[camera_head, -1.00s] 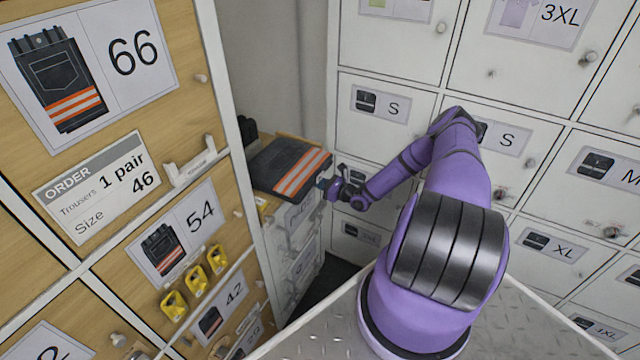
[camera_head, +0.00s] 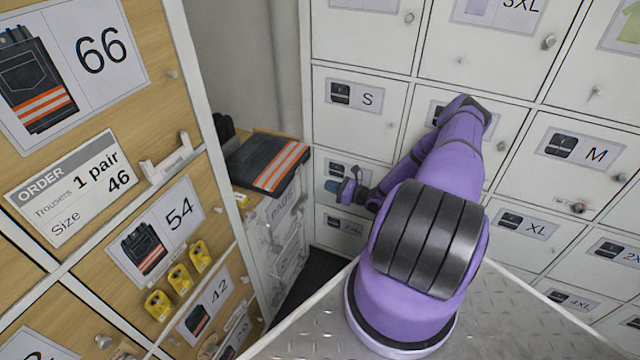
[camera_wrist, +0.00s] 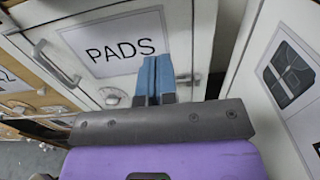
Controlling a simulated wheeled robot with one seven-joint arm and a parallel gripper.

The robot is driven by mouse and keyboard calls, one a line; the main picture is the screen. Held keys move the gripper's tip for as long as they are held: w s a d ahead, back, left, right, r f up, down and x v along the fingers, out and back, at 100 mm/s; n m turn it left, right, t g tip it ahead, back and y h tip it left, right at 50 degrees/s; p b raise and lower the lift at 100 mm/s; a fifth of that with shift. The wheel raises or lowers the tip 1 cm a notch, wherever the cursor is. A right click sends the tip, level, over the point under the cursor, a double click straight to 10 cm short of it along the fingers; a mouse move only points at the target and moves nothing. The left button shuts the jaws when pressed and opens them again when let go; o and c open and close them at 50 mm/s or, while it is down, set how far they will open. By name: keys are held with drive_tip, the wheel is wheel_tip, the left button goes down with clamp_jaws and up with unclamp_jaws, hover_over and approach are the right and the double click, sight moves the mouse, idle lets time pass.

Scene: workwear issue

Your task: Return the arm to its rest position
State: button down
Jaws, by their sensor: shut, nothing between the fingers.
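My purple arm (camera_head: 440,170) rises from my base and bends down to the left. My gripper (camera_head: 333,188) hangs in front of the white lockers, right of the PADS cabinet. In the wrist view my gripper (camera_wrist: 153,80) shows blue fingers pressed together, with nothing between them. The fingers point toward the white PADS cabinet door (camera_wrist: 190,40). I cannot tell the exact gap to it. Dark folded trousers with orange stripes (camera_head: 268,163) lie on top of that cabinet, apart from my gripper.
White lockers with size labels (camera_head: 365,100) stand close behind and right of the arm. A metal tread-plate surface (camera_head: 310,330) lies below the arm.

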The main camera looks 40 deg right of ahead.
drive_tip(key=shift+s+d, duration=0.1)
drive_tip(key=shift+s, duration=0.25)
drive_tip(key=w+a+r+n+g+y, duration=0.1)
drive_tip(key=a+r+n+g, duration=0.35)
drive_tip(key=r, duration=0.55)
drive_tip(key=w+a+r+n+g+y, duration=0.2)
drive_tip(key=a+r+n+g, duration=0.3)
drive_tip(key=r, duration=0.5)
drive_tip(key=w+a+r+n+g+y, duration=0.1)
drive_tip(key=a+r+n+g, duration=0.2)
drive_tip(key=r+n, duration=0.5)
drive_tip(key=s+a+r+n+g+h, duration=0.25)
drive_tip(key=a+r, duration=0.25)
drive_tip(key=r, duration=0.4)
drive_tip(key=s+a+r+n+g+h, duration=0.1)
drive_tip(key=s+a+r+n+h, duration=0.2)
drive_tip(key=a+r, duration=0.5)
drive_tip(key=s+a+r+n+t+h, duration=0.2)
drive_tip(key=s+r+n, duration=0.2)
drive_tip(key=s+r, duration=0.4)
drive_tip(key=s+a+r+n+t+h, duration=0.2)
drive_tip(key=s+r, duration=0.6)
drive_tip(key=s, duration=0.9)
drive_tip(key=shift+s+a+r+n+t+h, duration=0.15)
drive_tip(key=shift+a+r+n+t+h, duration=0.15)
drive_tip(key=shift+a+n+h, duration=0.65)
